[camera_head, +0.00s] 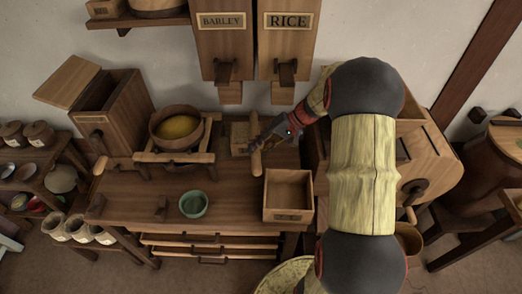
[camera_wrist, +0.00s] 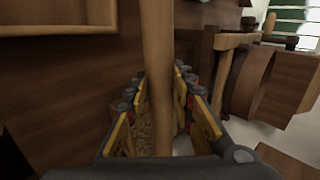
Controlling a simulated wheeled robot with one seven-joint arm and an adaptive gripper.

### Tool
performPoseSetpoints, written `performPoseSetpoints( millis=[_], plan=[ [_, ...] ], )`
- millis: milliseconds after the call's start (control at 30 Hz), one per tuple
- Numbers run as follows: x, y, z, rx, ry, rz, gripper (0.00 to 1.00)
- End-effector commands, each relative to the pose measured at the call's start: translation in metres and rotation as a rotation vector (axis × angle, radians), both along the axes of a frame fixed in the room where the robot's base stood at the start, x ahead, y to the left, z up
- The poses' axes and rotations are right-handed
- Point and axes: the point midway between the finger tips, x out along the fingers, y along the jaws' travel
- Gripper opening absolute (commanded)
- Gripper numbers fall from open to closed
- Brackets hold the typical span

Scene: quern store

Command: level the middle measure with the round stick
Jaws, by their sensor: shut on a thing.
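My gripper (camera_head: 262,142) is shut on the round stick (camera_head: 256,160), a pale wooden rod, at the back of the bench. The stick also shows in the wrist view (camera_wrist: 157,70), running between my yellow-padded fingers (camera_wrist: 160,105). A small square wooden measure (camera_head: 239,138) stands beside and partly behind the stick; the gripper and stick hide part of it. Tan grain (camera_wrist: 143,133) shows beneath the stick between my fingers. I cannot tell whether the stick touches the measure's rim. No other measure of this kind is clear to me.
A bowl of yellow grain (camera_head: 178,127) sits on a wooden stand to the left. A green bowl (camera_head: 193,205) and an open wooden box (camera_head: 289,212) stand at the front of the bench (camera_head: 140,190). BARLEY (camera_head: 221,45) and RICE (camera_head: 287,45) chutes hang above.

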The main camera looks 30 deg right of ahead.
Motion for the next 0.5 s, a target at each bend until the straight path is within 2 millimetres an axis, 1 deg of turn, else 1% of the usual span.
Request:
performPoseSetpoints(
  millis=[33,500],
  plan=[
    [0.001,0.003,0.004,0.000,0.000,0.001,0.00],
    [0.011,0.023,0.030,0.002,0.002,0.004,0.00]
  ],
)
